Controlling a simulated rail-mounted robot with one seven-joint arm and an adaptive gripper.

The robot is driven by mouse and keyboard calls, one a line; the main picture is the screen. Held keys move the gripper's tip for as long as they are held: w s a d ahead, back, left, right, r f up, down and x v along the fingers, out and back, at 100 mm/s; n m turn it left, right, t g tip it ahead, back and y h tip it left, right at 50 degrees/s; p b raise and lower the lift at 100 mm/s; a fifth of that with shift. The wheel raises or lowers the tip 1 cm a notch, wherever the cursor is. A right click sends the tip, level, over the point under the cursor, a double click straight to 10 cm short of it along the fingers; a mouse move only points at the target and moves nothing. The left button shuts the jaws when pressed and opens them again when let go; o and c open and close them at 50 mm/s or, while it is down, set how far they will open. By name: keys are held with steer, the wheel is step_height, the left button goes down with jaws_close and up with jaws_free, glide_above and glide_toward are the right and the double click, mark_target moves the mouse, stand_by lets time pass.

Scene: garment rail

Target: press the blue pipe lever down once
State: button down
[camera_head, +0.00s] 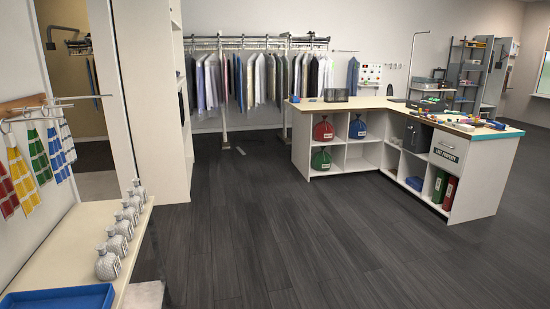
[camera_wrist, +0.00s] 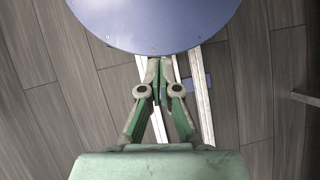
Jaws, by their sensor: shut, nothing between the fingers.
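I cannot make out a blue pipe lever for certain in either view. In the wrist view, a small flat blue piece (camera_wrist: 201,81) shows below and to the right of my fingertips, beside a pale bar; I cannot tell whether it is part of the lever. My gripper (camera_wrist: 154,70) is shut and empty, with its green and grey fingers together at the tips. It hides part of what lies behind it. My gripper does not show in the head view.
In the wrist view, pale bars (camera_wrist: 204,105) cross the dark plank floor (camera_wrist: 45,105) below my gripper. In the head view, a garment rail (camera_head: 259,42) with hanging clothes stands at the back. A white counter (camera_head: 470,180) stands to the right, with open floor before it.

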steer(key=shift+s+d+r+m+g, duration=0.15)
steer(key=shift+s+d, duration=0.15)
steer(key=shift+s, duration=0.5)
steer(key=shift+s+d+m+g, duration=0.15)
steer(key=shift+s+d, duration=0.15)
steer(key=shift+s, duration=0.5)
